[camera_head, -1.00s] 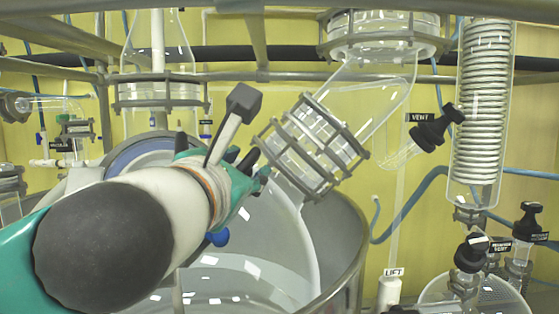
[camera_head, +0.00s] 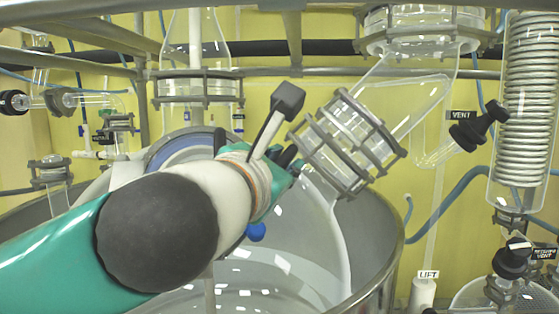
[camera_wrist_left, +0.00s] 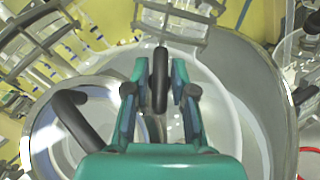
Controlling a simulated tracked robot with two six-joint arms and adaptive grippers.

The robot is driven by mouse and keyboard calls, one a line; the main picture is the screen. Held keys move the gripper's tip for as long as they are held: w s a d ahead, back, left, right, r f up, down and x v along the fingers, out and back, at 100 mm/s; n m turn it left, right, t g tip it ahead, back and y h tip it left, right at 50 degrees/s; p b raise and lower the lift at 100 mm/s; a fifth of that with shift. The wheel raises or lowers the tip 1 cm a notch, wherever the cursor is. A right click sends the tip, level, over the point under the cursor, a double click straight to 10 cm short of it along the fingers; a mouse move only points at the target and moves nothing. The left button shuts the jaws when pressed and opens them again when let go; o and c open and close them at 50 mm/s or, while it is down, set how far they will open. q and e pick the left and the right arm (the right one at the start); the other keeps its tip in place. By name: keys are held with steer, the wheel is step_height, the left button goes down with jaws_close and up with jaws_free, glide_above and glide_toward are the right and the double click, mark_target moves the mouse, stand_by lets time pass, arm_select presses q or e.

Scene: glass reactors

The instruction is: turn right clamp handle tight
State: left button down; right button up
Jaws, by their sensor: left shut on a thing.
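The right clamp handle, a black rounded bar (camera_wrist_left: 160,78), stands upright in the left wrist view between the two fingers of my left gripper (camera_wrist_left: 160,98). The gripper is shut on it. In the head view my left gripper (camera_head: 284,165) reaches in from the left, and its own wrist hides most of the handle. A second black handle (camera_wrist_left: 74,117) lies tilted to the left of the fingers in the wrist view, apart from them. How tight the clamp is cannot be told. My right gripper is out of view.
A slanted glass neck with a caged flange (camera_head: 347,142) is close behind and right of the gripper. The open metal vessel rim (camera_head: 385,262) curves below right. A vent valve (camera_head: 478,127), a coiled condenser (camera_head: 525,110) and overhead rails (camera_head: 330,75) surround the work.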

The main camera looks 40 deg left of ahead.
arm_select(q)
steer(key=shift+r+m+h+p, duration=0.15)
steer(key=shift+m+h+p, duration=0.55)
steer(key=shift+m+p, duration=0.3)
steer(key=shift+a+m+g+h+p, duration=0.1)
steer(key=shift+m+g+h+p, duration=0.3)
steer(key=shift+m+h+p, duration=0.3)
steer(key=m+g+h, duration=0.2)
steer(key=m+h, duration=0.1)
steer(key=m, duration=0.1)
steer(key=shift+m, duration=0.3)
steer(key=shift+f+m+g+h, duration=0.2)
steer(key=shift+m+g+h, duration=0.4)
steer(key=shift+m, duration=0.4)
steer(key=c, duration=1.1)
jaws_free()
steer(key=shift+f, duration=0.1)
steer(key=shift+c, duration=0.2)
